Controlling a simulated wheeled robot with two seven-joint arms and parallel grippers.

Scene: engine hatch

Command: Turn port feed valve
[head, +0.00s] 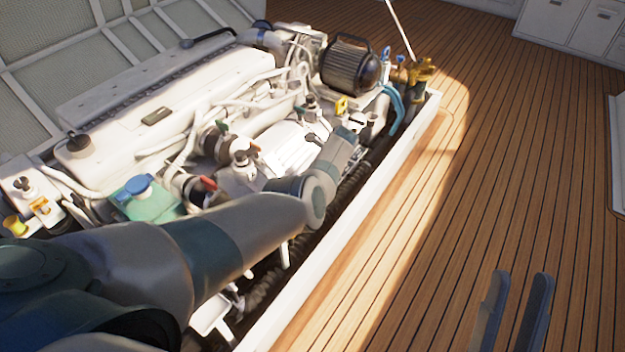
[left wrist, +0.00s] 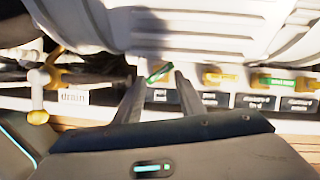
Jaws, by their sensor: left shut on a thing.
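In the left wrist view, a small green handle (left wrist: 160,72) sits between the fingertips of my left gripper (left wrist: 158,82), which is shut on it. A small dark label (left wrist: 160,96) is below it between the fingers; its print is too blurred to read surely, so I take the handle as the port feed valve only from its place. In the head view my left arm reaches over the engine, and its fingertips are hidden. My right gripper (head: 514,312) is empty and open, with its two fingers apart above the deck.
More handles, one yellow (left wrist: 220,78) and one green (left wrist: 278,81), stand in the row to the right with dark labels. A yellow fitting (left wrist: 38,95) by the "drain" label is at left. The white hatch edge (head: 345,225) borders the engine bay; the wooden deck (head: 530,130) is clear.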

